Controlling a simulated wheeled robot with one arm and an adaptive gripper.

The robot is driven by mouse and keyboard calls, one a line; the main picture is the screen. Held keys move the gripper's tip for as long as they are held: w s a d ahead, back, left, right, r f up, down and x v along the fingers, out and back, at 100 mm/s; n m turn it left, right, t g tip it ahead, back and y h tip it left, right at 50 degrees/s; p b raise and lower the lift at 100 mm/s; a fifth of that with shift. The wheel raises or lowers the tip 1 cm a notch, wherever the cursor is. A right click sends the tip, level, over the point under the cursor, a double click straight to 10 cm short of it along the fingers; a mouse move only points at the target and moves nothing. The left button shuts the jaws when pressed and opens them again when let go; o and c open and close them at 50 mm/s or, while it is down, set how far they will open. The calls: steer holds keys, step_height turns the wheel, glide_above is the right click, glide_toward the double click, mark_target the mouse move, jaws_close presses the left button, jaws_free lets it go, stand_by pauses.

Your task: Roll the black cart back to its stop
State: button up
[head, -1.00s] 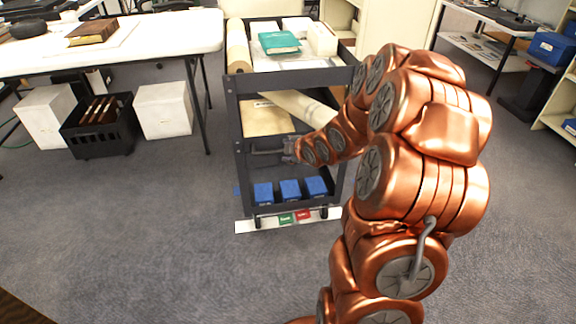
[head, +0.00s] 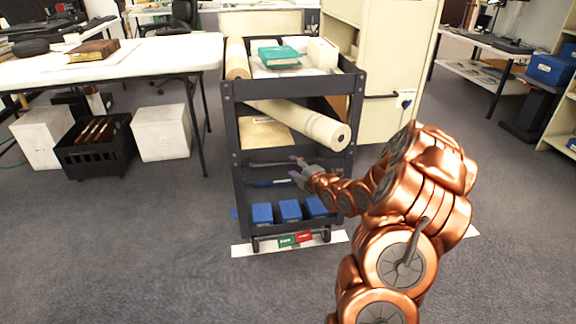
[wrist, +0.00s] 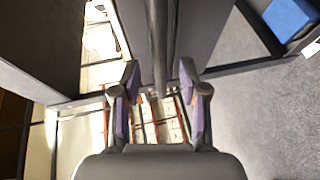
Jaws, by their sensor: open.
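The black cart (head: 228,130) stands upright in the head view, its front wheels at a white floor strip (head: 245,250). The strip carries a green label (head: 286,242) and a red label (head: 304,237). A dark handle bar (head: 265,163) crosses the cart's front at mid height. My gripper (head: 299,171) is at the right part of this bar. In the wrist view my gripper (wrist: 159,80) is open, and a grey bar (wrist: 158,40) runs down between its two fingers. I cannot tell whether the fingers touch it.
A white table (head: 150,58) stands left, with white boxes (head: 161,132) and a black crate (head: 92,160) beneath. A cream cabinet (head: 385,60) stands behind right. Front floor is clear.

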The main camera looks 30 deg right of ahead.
mark_target(290, 164)
steer(key=shift+w+f+b, duration=0.15)
steer(key=shift+w+f, duration=0.05)
steer(key=shift+w, duration=0.85)
steer(key=shift+w+f+b, duration=0.15)
steer(key=shift+w, duration=0.9)
jaws_close()
